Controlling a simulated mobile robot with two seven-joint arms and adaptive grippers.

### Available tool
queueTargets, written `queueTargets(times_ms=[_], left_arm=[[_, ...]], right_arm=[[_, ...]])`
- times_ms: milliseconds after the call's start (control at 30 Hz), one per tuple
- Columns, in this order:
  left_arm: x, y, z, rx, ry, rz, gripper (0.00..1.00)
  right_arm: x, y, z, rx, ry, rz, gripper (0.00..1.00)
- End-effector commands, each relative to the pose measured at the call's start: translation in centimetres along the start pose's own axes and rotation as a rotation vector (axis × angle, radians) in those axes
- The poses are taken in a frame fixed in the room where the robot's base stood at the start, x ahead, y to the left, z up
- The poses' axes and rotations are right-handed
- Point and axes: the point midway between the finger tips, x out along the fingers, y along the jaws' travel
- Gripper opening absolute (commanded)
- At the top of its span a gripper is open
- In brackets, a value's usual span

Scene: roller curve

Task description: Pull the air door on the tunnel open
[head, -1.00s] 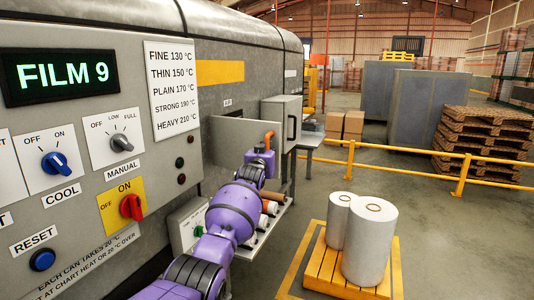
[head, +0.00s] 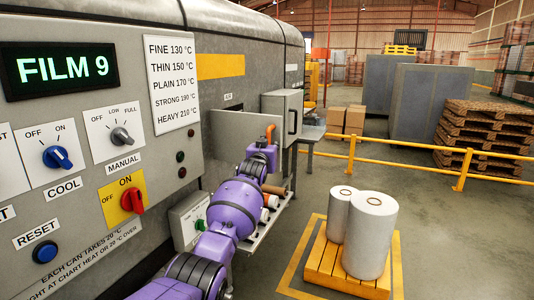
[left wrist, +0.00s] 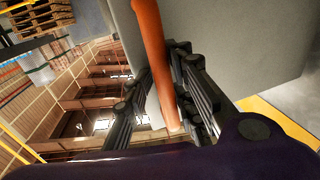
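The air door is a plain grey panel (head: 238,127) on the side of the tunnel (head: 225,80), below a small label. It appears to stand out at an angle from the tunnel wall. Its orange handle (head: 270,130) is near its right end. My left gripper (head: 266,142), on the purple arm, is at that handle. In the left wrist view the orange handle (left wrist: 152,50) runs between the black fingers (left wrist: 163,75), which appear closed on it, with the grey door (left wrist: 225,45) behind. The fingertips are hard to see in the head view. My right gripper is not in view.
A grey box (head: 280,108) with a dark handle is just right of the door. A shelf with rolls (head: 268,215) lies below my left arm. White rolls on a yellow pallet (head: 340,275) stand on the floor at right. A yellow rail (head: 400,165) crosses behind.

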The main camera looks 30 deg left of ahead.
Motion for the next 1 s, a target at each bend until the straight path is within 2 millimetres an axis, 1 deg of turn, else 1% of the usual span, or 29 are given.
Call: queueTargets(times_ms=[167,500,700,833,1000], left_arm=[[-2.0,0.1,0.1,-0.001,0.001,0.001,0.22],[-7.5,0.2,0.1,-0.002,0.001,0.003,0.22],[-10.1,0.2,0.1,-0.002,0.0,0.003,0.22],[-11.1,0.2,0.0,-0.002,0.0,0.002,0.22],[-11.4,0.2,0.0,-0.002,0.0,0.002,0.22]], right_arm=[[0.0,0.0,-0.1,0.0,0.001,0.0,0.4],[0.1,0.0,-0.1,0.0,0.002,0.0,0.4],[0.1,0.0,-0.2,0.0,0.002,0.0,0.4],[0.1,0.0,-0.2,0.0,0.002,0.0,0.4],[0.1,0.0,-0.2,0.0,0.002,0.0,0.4]])
